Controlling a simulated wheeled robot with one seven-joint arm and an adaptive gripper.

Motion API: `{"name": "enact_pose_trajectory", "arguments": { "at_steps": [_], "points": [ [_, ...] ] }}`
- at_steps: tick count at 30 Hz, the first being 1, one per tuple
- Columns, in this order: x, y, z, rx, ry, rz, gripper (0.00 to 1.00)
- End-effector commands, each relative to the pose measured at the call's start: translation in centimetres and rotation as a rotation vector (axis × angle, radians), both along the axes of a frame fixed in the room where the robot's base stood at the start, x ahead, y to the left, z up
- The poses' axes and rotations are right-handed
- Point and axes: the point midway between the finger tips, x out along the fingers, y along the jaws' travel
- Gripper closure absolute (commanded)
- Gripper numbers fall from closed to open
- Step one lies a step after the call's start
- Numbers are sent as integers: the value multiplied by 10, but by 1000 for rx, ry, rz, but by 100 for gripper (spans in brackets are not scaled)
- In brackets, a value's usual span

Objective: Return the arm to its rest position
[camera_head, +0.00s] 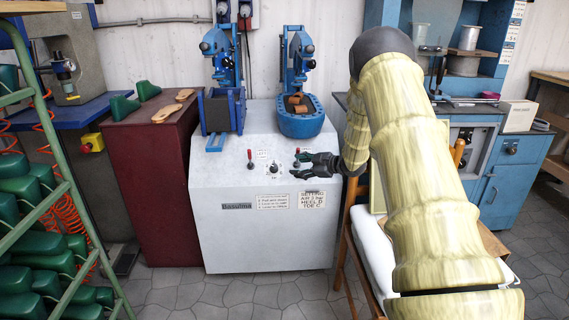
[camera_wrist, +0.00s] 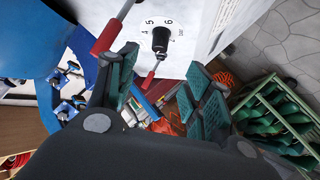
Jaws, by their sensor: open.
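My gripper (camera_head: 298,166) is open at the right part of the front of the grey machine (camera_head: 228,215). No object shows between its fingers. In the wrist view the two green-padded fingers (camera_wrist: 165,88) stand apart. A red-handled lever (camera_wrist: 106,38) lies close to the left finger, and I cannot tell if they touch. A black knob (camera_wrist: 161,39) and a second red lever (camera_wrist: 149,79) show beyond the fingers. In the head view the right lever (camera_head: 297,154) is right by the fingertips, and the left lever (camera_head: 250,161) stands clear. My arm reaches in from the right.
Two blue presses (camera_head: 222,110) (camera_head: 300,118) stand on the machine. A dark red cabinet (camera_head: 150,190) is to its left, with a green rack (camera_head: 62,190) of green lasts before it. A wooden chair (camera_head: 343,270) with a white item (camera_head: 372,250) is beneath my arm. Tiled floor (camera_head: 250,290) is open in front.

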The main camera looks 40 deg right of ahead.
Motion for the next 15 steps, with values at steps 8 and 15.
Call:
{"name": "enact_pose_trajectory", "arguments": {
  "at_steps": [8,15],
  "points": [
    [0,3,-3,5,4,-3,50],
    [-10,61,-66,104,94,-76,50]
  ]
}}
